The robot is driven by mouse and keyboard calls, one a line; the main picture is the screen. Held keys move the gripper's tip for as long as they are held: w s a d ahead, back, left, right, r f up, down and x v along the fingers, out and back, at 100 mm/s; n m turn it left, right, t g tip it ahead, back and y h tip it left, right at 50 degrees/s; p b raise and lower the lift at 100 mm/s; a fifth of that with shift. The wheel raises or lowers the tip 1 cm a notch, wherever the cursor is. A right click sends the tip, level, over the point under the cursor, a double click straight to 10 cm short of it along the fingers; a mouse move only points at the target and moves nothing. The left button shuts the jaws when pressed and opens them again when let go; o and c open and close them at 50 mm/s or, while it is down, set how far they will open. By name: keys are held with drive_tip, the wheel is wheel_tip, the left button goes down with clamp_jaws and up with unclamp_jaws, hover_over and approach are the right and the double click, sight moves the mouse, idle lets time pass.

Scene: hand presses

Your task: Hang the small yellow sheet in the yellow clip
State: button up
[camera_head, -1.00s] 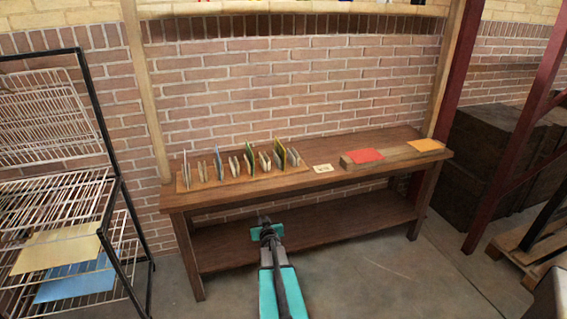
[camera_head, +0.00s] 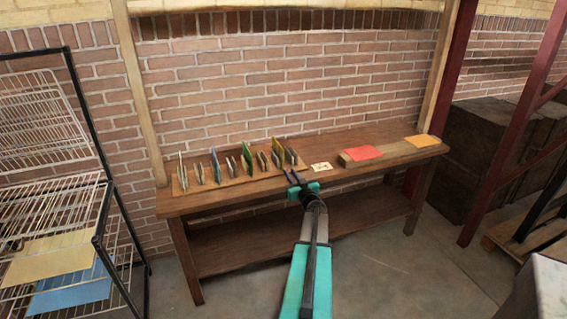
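A small yellow-orange sheet (camera_head: 422,140) lies flat on a low wooden block at the right end of the bench. A larger pale yellow sheet (camera_head: 48,256) lies on the wire rack at the left. I see no yellow clip in this view. My gripper (camera_head: 293,176) is above the bench's front edge, just left of a small cream card (camera_head: 321,167) and well left of the yellow-orange sheet. Its two dark fingers look apart with nothing between them.
The wooden bench (camera_head: 235,201) stands against the brick wall. A holder board (camera_head: 218,185) with several upright plates fills its left part. A red sheet (camera_head: 363,153) lies on the block. A blue sheet (camera_head: 70,293) lies on the rack (camera_head: 112,240).

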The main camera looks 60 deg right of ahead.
drive_tip(key=shift+d, duration=0.15)
drive_tip(key=shift+b+x, duration=1.25)
drive_tip(key=shift+x, duration=2.3)
drive_tip(key=shift+w+d+p, duration=0.25)
drive_tip(key=shift+p, duration=0.25)
drive_tip(key=shift+p+x, duration=0.5)
drive_tip(key=shift+x, duration=0.5)
drive_tip(key=shift+c, duration=0.5)
clamp_jaws()
